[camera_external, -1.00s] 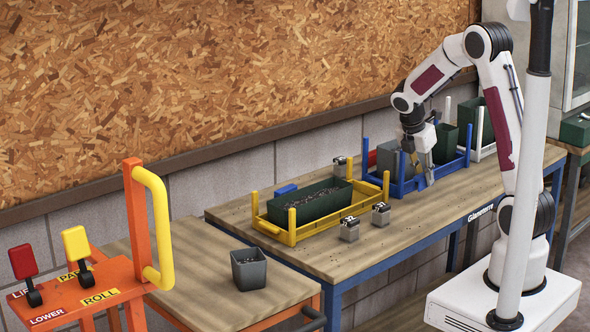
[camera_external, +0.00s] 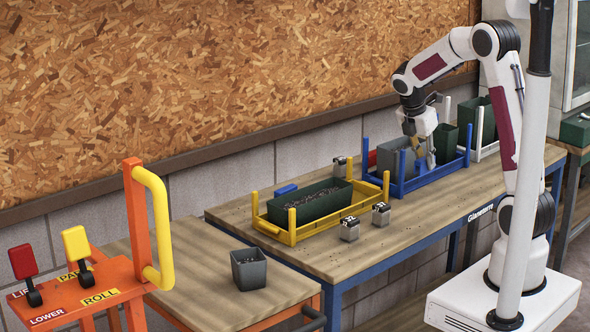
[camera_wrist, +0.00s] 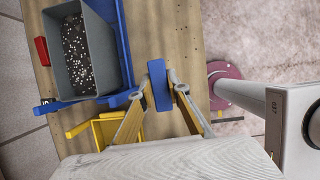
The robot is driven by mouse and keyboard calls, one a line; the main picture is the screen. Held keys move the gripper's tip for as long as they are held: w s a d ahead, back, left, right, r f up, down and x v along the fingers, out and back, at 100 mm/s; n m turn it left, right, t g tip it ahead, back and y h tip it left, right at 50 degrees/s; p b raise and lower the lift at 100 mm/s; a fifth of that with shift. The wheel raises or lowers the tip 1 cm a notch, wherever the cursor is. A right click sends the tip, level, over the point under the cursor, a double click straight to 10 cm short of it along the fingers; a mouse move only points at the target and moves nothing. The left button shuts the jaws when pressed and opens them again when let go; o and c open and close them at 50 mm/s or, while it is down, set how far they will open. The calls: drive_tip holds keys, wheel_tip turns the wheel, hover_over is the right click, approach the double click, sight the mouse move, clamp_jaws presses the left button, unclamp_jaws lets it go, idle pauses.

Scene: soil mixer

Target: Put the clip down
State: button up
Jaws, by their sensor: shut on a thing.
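My gripper (camera_external: 424,158) is above the front side of the blue rack (camera_external: 431,177), near the grey bin in it. In the wrist view my gripper (camera_wrist: 160,88) is shut on a narrow blue piece, which I take to be the clip (camera_wrist: 160,90). The clip is held upright between the fingertips, with table wood visible beyond it. In the external view the clip is small and partly covered by the fingers. I cannot tell how high it is above the table.
The grey bin (camera_wrist: 104,50) holds dark soil with white specks. A yellow rack (camera_external: 268,229) holds a dark green planter (camera_external: 318,205). Small metal blocks (camera_external: 349,230) stand in front of it. Another blue piece (camera_external: 286,189) lies behind it.

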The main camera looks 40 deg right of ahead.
idle(0.3)
drive_tip(key=w+a+n+t, duration=0.1)
drive_tip(key=w+a+n, duration=0.2)
drive_tip(key=a, duration=0.8)
drive_tip(key=w+a+n+t+y, duration=0.1)
drive_tip(key=w+a+n, duration=0.2)
drive_tip(key=a, duration=0.9)
drive_tip(key=w+a+n+t+y, duration=0.1)
drive_tip(key=w+a+n, duration=0.3)
drive_tip(key=w+a, duration=0.4)
drive_tip(key=shift+a+t, duration=0.3)
drive_tip(key=shift+a, duration=1.8)
drive_tip(key=a+f+n+y, duration=0.1)
drive_tip(key=a+n, duration=0.2)
drive_tip(key=a, duration=0.6)
drive_tip(key=w+a+f+n+y, duration=0.1)
drive_tip(key=a+n, duration=0.3)
drive_tip(key=a, duration=0.6)
drive_tip(key=w+a+f+n+y, duration=0.1)
drive_tip(key=a+n, duration=0.3)
drive_tip(key=a, duration=0.5)
drive_tip(key=shift+a+f+y, duration=0.15)
drive_tip(key=shift+f+y, duration=0.45)
drive_tip(key=shift+f, duration=0.1)
drive_tip(key=shift+a+f+n, duration=0.15)
drive_tip(key=shift+a+n, duration=0.35)
drive_tip(key=shift+a, duration=0.05)
